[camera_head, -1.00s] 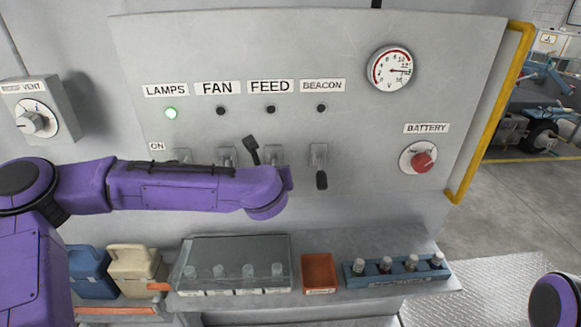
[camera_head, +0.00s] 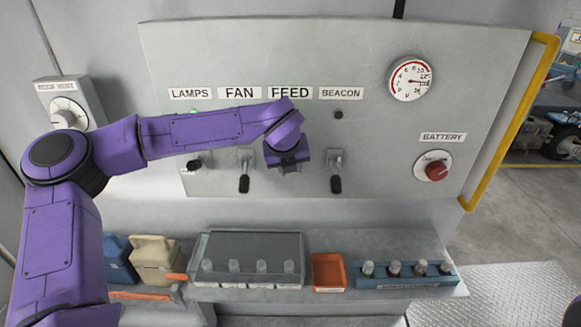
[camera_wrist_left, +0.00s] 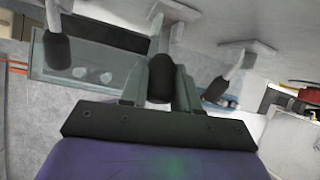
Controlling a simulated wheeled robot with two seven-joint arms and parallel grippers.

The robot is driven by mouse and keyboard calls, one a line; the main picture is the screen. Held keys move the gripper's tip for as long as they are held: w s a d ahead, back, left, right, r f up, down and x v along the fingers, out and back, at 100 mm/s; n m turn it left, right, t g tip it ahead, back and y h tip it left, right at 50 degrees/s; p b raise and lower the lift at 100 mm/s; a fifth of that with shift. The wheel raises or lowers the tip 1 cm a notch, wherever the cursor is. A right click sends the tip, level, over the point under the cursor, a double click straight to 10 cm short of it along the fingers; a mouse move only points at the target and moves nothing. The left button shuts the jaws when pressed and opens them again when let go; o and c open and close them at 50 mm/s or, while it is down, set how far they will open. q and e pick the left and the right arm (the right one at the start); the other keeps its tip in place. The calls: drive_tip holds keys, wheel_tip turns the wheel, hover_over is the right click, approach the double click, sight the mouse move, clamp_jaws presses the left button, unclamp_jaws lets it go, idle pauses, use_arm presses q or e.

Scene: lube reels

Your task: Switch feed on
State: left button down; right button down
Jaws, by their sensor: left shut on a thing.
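The FEED label (camera_head: 290,93) is on the grey panel. My left gripper (camera_wrist_left: 160,82) is at the FEED switch, below that label. In the left wrist view its two fingers are shut on the black knob of the FEED lever (camera_wrist_left: 160,68). In the head view my wrist hides the FEED lever, and my arm hides the FEED lamp. To its left, the FAN lever (camera_head: 244,183) hangs down. To its right, the BEACON lever (camera_head: 335,184) also hangs down. My right gripper is not in view.
The LAMPS lever (camera_head: 195,164) is partly behind my arm. The red BATTERY knob (camera_head: 436,170) and voltmeter (camera_head: 411,80) are at the right. Below are a clear-lidded case (camera_head: 250,245), an orange tray (camera_head: 328,259) and a blue rack (camera_head: 400,283). A yellow rail (camera_head: 511,120) edges the panel.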

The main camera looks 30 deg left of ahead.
use_arm(q)
drive_tip(key=shift+w+a+r, duration=0.1)
drive_tip(key=shift+w+r, duration=0.05)
drive_tip(key=shift+r, duration=0.2)
drive_tip(key=c, duration=1.1)
unclamp_jaws()
drive_tip(key=shift+o, duration=1.3)
drive_tip(key=shift+f, duration=0.2)
drive_tip(key=shift+r, duration=0.25)
drive_tip(key=b+v, duration=0.4)
drive_tip(key=v, duration=0.6)
